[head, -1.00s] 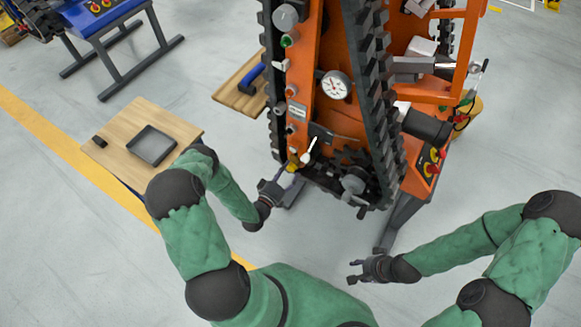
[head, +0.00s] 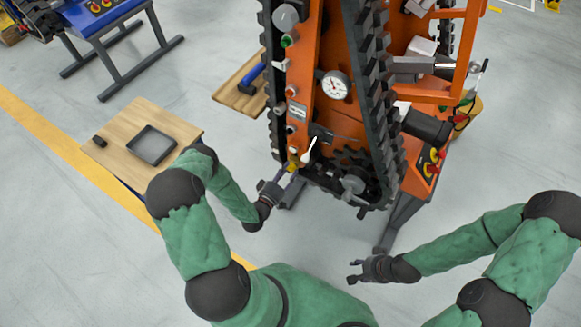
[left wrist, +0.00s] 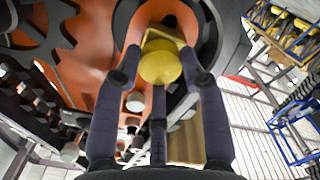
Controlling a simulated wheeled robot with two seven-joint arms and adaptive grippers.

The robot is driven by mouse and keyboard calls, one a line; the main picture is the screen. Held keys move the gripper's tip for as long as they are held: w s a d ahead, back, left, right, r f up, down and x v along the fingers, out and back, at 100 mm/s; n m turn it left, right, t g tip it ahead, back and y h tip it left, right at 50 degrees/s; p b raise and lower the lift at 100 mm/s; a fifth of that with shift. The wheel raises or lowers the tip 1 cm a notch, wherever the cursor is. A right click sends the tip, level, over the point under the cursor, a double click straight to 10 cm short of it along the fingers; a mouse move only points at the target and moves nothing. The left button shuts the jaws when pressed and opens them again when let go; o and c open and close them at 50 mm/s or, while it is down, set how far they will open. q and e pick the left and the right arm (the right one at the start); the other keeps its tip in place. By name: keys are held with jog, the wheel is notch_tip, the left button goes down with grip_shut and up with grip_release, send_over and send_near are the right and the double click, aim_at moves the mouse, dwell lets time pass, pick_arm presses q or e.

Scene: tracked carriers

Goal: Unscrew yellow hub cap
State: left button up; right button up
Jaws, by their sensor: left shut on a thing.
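The yellow hub cap (head: 292,166) sits at the low end of the orange tracked carrier (head: 318,110), beside the track. In the left wrist view the yellow hub cap (left wrist: 160,66) is round, with a square yellow part behind it. My left gripper (head: 286,173) is shut on the cap. In the left wrist view the dark fingers of the left gripper (left wrist: 160,82) reach around it from both sides and below. My right gripper (head: 354,272) is open and empty, low in the head view, apart from the carrier.
A white-tipped lever (head: 308,152) stands close beside the cap. A wooden table (head: 112,140) with a grey tray (head: 152,161) and a small dark piece is at the left. Another wooden surface (head: 238,98) holds a blue-handled tool. Open floor lies around my right gripper.

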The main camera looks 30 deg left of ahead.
pick_arm(q)
jog(key=n, duration=0.3)
jog(key=shift+n, duration=0.3)
jog(key=n, duration=0.4)
jog(key=n, duration=0.7)
jog(key=shift+n, duration=1.5)
